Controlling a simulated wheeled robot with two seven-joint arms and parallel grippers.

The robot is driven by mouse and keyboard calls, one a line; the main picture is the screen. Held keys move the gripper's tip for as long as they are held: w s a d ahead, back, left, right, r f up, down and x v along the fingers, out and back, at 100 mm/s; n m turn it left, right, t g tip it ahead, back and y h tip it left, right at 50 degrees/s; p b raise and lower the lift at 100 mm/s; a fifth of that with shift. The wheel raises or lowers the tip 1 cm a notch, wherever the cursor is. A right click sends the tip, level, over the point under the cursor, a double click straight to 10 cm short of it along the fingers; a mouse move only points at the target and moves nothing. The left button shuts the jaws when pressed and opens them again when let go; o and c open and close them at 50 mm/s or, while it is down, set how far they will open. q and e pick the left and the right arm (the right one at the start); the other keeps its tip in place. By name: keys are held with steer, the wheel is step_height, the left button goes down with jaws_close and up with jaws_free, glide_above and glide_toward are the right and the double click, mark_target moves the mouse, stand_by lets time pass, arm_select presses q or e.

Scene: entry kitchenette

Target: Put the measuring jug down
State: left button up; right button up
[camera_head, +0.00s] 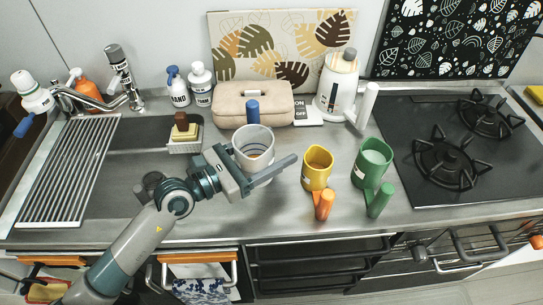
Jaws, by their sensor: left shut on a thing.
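A white measuring jug (252,141) with a blue handle (252,111) at its far side is over the middle of the counter. My left gripper (264,168) is shut on the near side of this jug. Its fingers hide the jug's lower part, so I cannot tell whether its base touches the counter. A yellow jug (315,168) with an orange handle and a green jug (366,167) with a green handle stand to the right. My right gripper is not in view.
A beige case (245,101) and a white kettle (337,85) stand behind the jug. The sink (95,185) with a rack and a sponge holder (185,146) lies left, the hob (440,115) right. Bare steel counter (270,215) shows at the front.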

mark_target(270, 139)
arm_select(q)
steer(key=shift+r, duration=1.7)
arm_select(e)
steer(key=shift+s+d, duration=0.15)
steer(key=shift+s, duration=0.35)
